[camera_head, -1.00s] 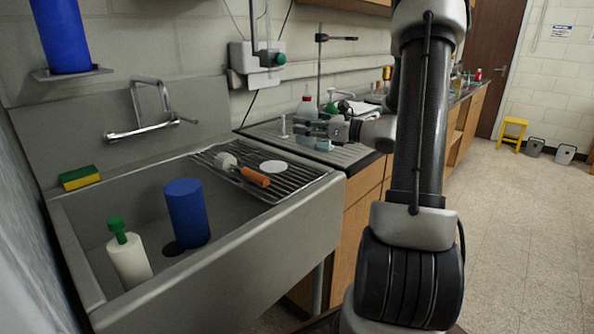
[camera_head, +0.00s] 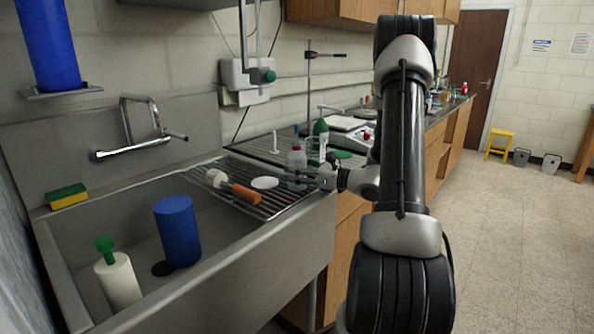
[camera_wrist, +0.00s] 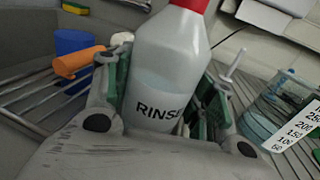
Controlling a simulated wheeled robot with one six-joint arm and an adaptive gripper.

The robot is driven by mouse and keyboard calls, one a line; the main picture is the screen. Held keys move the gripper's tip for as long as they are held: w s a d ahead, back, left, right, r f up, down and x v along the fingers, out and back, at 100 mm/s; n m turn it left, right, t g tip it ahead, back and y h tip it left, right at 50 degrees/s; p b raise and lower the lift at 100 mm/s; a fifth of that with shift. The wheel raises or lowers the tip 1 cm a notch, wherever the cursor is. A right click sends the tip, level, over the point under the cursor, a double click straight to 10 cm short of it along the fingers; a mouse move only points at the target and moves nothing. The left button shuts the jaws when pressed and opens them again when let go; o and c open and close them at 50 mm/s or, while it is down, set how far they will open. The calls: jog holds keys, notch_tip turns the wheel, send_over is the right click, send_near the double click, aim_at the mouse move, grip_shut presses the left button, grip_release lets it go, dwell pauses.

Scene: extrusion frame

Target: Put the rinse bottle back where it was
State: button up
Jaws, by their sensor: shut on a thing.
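The rinse bottle is a clear-white bottle with a red cap and a dark label reading "RINS…". In the wrist view the bottle (camera_wrist: 168,65) stands between the fingers of my gripper (camera_wrist: 165,98), which is shut on it. Its top is cut off by the frame edge. In the head view the bottle (camera_head: 296,161) is at the right end of the sink's drying rack (camera_head: 285,202), with my gripper (camera_head: 308,179) reaching it from the right. It looks roughly upright. I cannot tell whether its base touches the rack.
A green bottle (camera_head: 321,128) and a beaker (camera_head: 312,151) stand behind. The sink holds a blue cylinder (camera_head: 178,232) and a white green-capped bottle (camera_head: 118,280).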

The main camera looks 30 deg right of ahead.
jog(key=o, duration=1.2)
jog(key=shift+f, duration=0.1)
jog(key=shift+s+d, duration=0.1)
jog(key=v, duration=1.1)
jog(key=s+a+r+n+g, duration=0.3)
jog(key=s+a+n+g, duration=0.4)
jog(key=a+n, duration=0.15)
jog(key=s+a+r+n+g, duration=0.2)
jog(key=s+a+n+g, duration=0.5)
jog(key=a, duration=0.3)
jog(key=shift+s+d+r+n+t+h, duration=0.55)
jog(key=shift+s+d+r+n+h, duration=0.45)
jog(key=shift+n+h, duration=1)
jog(key=shift+s+d+r+n+t+h, duration=0.65)
jog(key=shift+s+r+n+h, duration=0.7)
jog(key=shift+n, duration=1.2)
jog(key=shift+s+d+r+n+t+h, duration=0.5)
jog(key=shift+s+d+r+n+h, duration=0.3)
jog(key=shift+s+n+h, duration=1.1)
